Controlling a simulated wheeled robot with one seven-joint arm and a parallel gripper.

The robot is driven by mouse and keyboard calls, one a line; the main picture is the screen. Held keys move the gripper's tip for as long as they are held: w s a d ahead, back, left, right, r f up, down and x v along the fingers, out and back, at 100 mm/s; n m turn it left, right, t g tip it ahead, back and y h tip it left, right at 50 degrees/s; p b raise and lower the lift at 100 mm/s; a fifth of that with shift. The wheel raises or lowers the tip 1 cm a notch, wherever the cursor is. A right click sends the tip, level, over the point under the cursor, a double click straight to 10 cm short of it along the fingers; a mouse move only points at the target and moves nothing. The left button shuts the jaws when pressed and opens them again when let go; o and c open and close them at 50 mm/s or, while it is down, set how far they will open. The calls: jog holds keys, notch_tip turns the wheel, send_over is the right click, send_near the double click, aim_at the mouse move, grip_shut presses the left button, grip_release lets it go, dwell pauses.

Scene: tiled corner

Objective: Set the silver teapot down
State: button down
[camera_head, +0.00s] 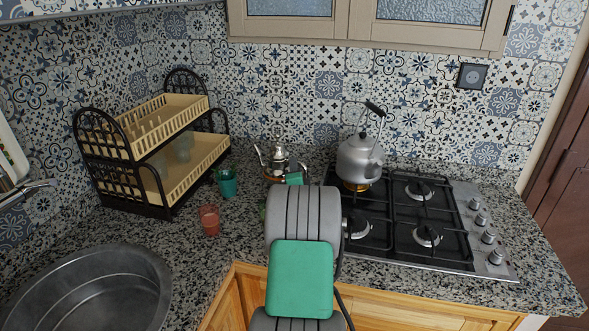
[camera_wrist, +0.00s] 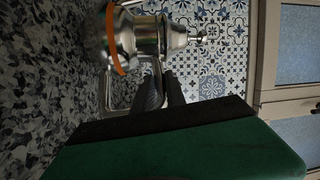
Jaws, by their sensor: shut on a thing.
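The silver teapot (camera_head: 277,158) is at the back of the counter, left of the stove, with its spout to the left and its lid knob up. It looks upright. In the wrist view the teapot (camera_wrist: 146,36) appears turned on its side by the camera angle, with an orange band near its base. My gripper (camera_wrist: 163,82) is shut on the teapot's handle. In the head view my arm hides the handle side and part of the base. I cannot tell whether the base touches the counter.
A larger grey kettle (camera_head: 359,158) stands on the stove (camera_head: 390,222) to the right. A teal cup (camera_head: 227,184) and a red glass (camera_head: 209,220) stand left of the teapot. A dish rack (camera_head: 160,208) is farther left, and a round sink (camera_head: 90,290) is at the front left.

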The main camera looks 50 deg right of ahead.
jog(key=c, duration=1.8)
grip_release()
jog(key=o, duration=0.4)
jog(key=shift+o, duration=0.2)
jog(key=o, duration=0.5)
jog(key=s+a+r+p, duration=0.1)
jog(key=s+a+r, duration=0.3)
jog(key=s+a, duration=0.2)
jog(key=shift+a+p, duration=0.35)
jog(key=shift+a, duration=0.1)
